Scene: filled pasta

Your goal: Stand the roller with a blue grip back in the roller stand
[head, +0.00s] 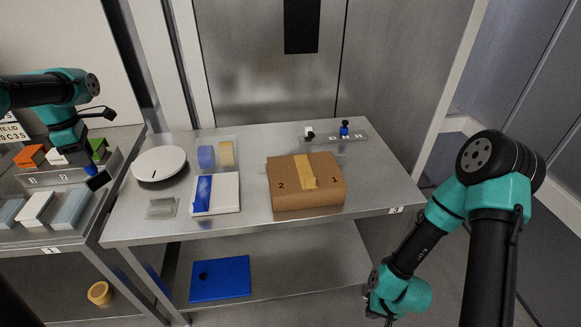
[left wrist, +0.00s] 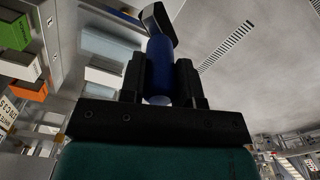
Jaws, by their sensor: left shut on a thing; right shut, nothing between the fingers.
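My left gripper (head: 90,172) is at the far left of the head view, above the left table's trays. It is shut on the roller with a blue grip; the blue grip (left wrist: 160,68) is between the fingers in the left wrist view. The roller's black end (left wrist: 156,20) sticks out beyond them, tilted. A narrow grey rack (head: 370,139), which looks like the roller stand, lies at the back right of the middle table. It carries a white and a blue piece with black parts. My right gripper (head: 382,316) is shut and empty at the bottom edge, partly cut off.
On the middle table are a round white plate (head: 159,163), a white board with a blue strip (head: 229,191), a clear tray with blue and yellow blocks (head: 226,153), and a brown box (head: 305,200). Orange (head: 30,156) and green blocks stand on the left table.

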